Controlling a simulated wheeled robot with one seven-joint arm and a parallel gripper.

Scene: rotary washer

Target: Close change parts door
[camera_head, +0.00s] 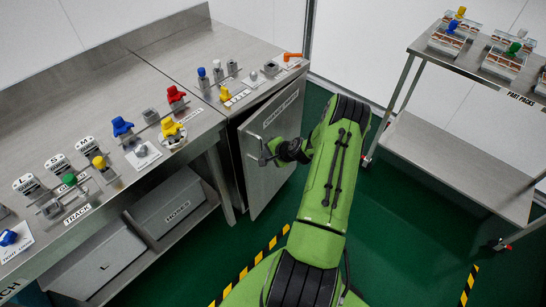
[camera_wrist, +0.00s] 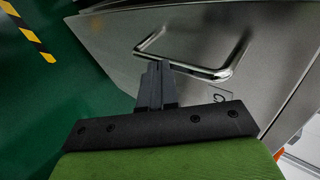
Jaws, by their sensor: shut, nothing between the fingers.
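The metal cabinet door (camera_head: 262,186) with a label strip along its top stands ajar, with a dark gap on its left side. The label is too small to read surely. The door face also fills much of the wrist view (camera_wrist: 110,35). Its bar handle (camera_wrist: 205,71) crosses the upper middle there. My gripper (camera_wrist: 157,68) is shut and empty, its fingertips at the near end of the handle, overlapping it in the picture. I cannot tell if they touch. In the head view my gripper (camera_head: 272,153) is beside the handle, in front of the door, partly hidden by my wrist.
The steel counter (camera_head: 215,112) above the door carries several coloured knobs and fittings. A longer bench (camera_head: 100,215) with boxes below stands at left. A steel cart (camera_head: 430,150) stands at right. Green floor with striped tape (camera_head: 250,268) lies between.

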